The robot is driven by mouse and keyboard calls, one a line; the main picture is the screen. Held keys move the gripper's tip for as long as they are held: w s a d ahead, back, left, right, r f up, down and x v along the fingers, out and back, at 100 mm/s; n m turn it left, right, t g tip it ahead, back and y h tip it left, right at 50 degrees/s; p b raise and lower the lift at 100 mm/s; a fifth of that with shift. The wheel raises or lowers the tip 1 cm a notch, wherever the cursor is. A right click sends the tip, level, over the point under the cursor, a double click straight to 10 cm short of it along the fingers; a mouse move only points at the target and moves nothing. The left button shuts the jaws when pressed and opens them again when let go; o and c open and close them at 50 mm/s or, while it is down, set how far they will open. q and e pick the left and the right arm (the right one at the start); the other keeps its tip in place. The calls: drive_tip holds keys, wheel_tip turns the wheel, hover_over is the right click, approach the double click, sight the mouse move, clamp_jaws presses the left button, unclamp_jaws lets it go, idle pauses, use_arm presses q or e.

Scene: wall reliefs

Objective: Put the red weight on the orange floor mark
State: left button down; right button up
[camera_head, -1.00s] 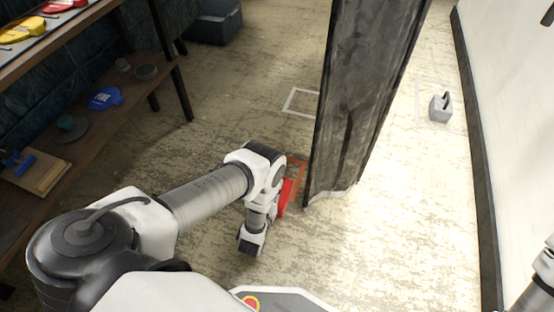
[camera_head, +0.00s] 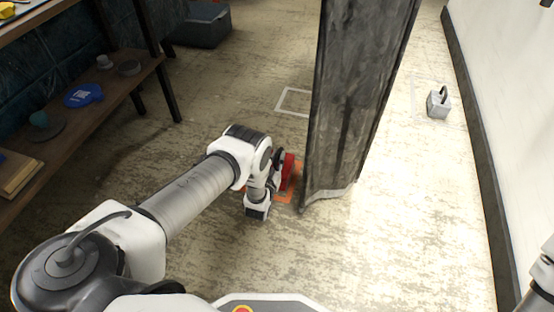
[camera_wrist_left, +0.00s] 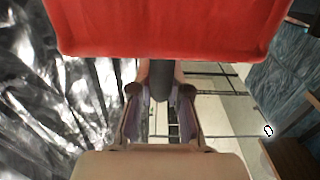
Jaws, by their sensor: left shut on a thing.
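The red weight (camera_head: 288,171) is in the head view, left of the dark hanging sheet and partly hidden by my left wrist. My left gripper (camera_head: 278,162) is shut on its handle. In the left wrist view the red weight (camera_wrist_left: 170,28) fills the top, and the left gripper's fingers (camera_wrist_left: 160,95) close around its dark handle. The orange floor mark (camera_head: 284,196) shows around and below the weight in the head view, partly covered by it and my wrist. I cannot tell whether the weight touches the floor. My right gripper is out of view.
The dark sheet (camera_head: 350,110) hangs close to the right of the weight. A grey weight (camera_head: 438,103) stands inside a pale floor mark at right. An empty white-outlined mark (camera_head: 294,101) lies behind. A wooden shelf (camera_head: 75,127) stands left. Open floor lies in front.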

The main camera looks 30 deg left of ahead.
use_arm(q)
drive_tip(key=shift+w+f, duration=0.1)
drive_tip(key=shift+f, duration=0.25)
drive_tip(key=shift+r, duration=0.15)
drive_tip(key=c, duration=1.1)
unclamp_jaws()
drive_tip(key=shift+c, duration=0.2)
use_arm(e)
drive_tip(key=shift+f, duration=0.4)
